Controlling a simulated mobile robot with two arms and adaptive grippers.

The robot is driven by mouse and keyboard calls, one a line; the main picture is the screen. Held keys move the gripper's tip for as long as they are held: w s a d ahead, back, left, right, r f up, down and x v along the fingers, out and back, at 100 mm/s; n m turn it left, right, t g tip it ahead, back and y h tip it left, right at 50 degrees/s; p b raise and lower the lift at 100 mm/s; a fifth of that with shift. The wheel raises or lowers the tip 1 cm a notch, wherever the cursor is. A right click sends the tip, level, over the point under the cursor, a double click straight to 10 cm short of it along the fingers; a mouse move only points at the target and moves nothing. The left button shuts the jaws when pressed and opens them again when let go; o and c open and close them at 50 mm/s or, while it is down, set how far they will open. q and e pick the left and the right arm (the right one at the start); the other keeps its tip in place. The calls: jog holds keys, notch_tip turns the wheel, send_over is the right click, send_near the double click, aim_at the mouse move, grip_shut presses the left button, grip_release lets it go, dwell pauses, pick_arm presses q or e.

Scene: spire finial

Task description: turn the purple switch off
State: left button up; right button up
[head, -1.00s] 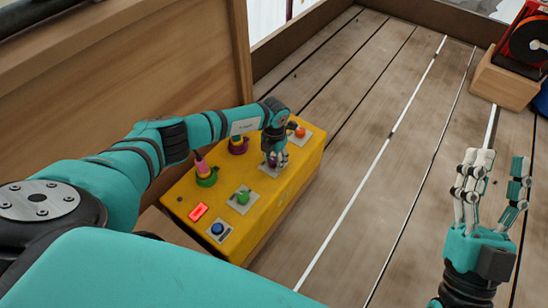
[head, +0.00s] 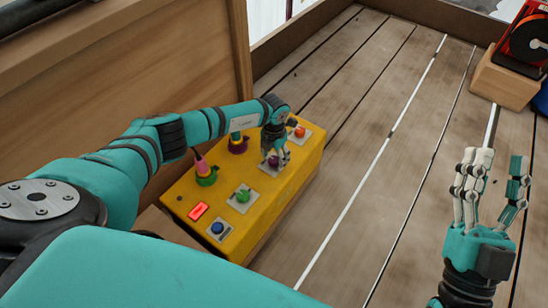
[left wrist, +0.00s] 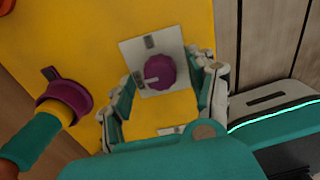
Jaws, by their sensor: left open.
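The purple switch (left wrist: 160,72) is a round knob with a pale pointer mark, on a light square plate on top of the yellow box (head: 283,197). In the head view the purple switch (head: 274,161) shows just below my left gripper (head: 275,154). In the left wrist view my left gripper (left wrist: 165,105) is open, with fingers to the left and right of the knob and a gap on each side. The pointer mark lies toward the left of the knob. My right gripper (head: 492,190) is open and empty, over the floor at the right.
The box also carries a green knob (head: 242,196), a blue button (head: 217,228), a lit red rocker (head: 198,211), an orange knob (head: 299,131) and plugs in green (head: 206,178) and purple (head: 238,146) sockets. A wooden wall stands behind.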

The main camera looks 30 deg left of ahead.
aim_at(274, 159)
pick_arm(q)
notch_tip(274, 159, up, 11)
dwell(0.3)
dwell(0.4)
